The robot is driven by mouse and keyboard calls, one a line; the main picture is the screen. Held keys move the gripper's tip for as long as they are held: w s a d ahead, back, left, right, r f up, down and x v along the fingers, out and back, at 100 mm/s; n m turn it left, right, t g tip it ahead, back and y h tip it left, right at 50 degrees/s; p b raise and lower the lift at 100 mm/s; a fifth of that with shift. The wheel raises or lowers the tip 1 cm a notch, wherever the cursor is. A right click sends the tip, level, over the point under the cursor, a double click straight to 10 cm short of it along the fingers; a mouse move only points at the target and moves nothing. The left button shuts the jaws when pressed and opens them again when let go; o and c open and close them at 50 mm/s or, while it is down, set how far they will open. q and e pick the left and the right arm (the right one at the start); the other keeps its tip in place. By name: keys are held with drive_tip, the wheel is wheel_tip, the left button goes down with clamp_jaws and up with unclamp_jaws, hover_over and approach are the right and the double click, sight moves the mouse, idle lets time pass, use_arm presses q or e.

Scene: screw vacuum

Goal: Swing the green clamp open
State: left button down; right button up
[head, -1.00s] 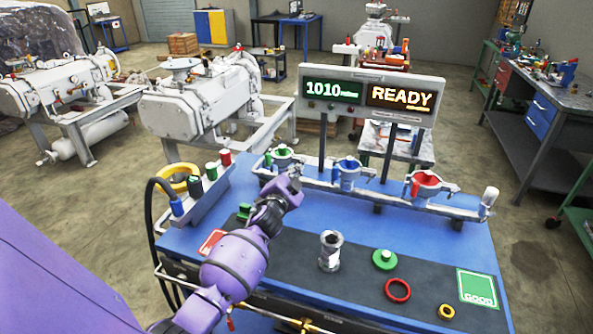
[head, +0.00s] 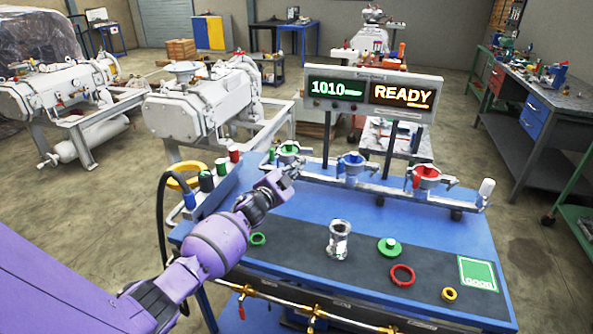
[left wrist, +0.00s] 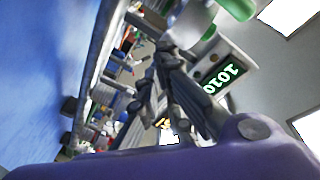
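The green clamp (head: 288,148) sits at the left end of the pipe manifold at the back of the blue bench. Its metal body is around a green-topped port; I cannot tell how far its arm is swung. My left gripper (head: 294,172) is just in front of and below it, apart from it as far as I can see. In the left wrist view its dark fingers (left wrist: 163,62) come together at the tips with nothing visible between them, and a green part (left wrist: 237,8) shows at the top edge. My right gripper is not in view.
A blue clamp (head: 351,162) and a red clamp (head: 426,174) stand farther right on the manifold. A display (head: 370,97) reads 1010 and READY behind them.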

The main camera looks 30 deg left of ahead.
use_arm(q)
drive_tip(key=shift+s+a+m+h, duration=0.75)
drive_tip(key=shift+s+h, duration=0.15)
drive_tip(key=shift+h, duration=0.2)
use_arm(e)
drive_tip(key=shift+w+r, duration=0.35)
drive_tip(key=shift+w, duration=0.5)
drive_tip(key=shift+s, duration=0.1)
use_arm(q)
drive_tip(key=c, duration=2)
unclamp_jaws()
drive_tip(key=shift+s+a, duration=0.1)
drive_tip(key=shift+a, duration=0.05)
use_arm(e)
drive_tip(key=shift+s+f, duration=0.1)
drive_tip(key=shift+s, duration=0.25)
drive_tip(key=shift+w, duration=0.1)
use_arm(q)
drive_tip(key=s, duration=0.8)
drive_tip(key=s+a, duration=0.1)
drive_tip(key=s, duration=0.3)
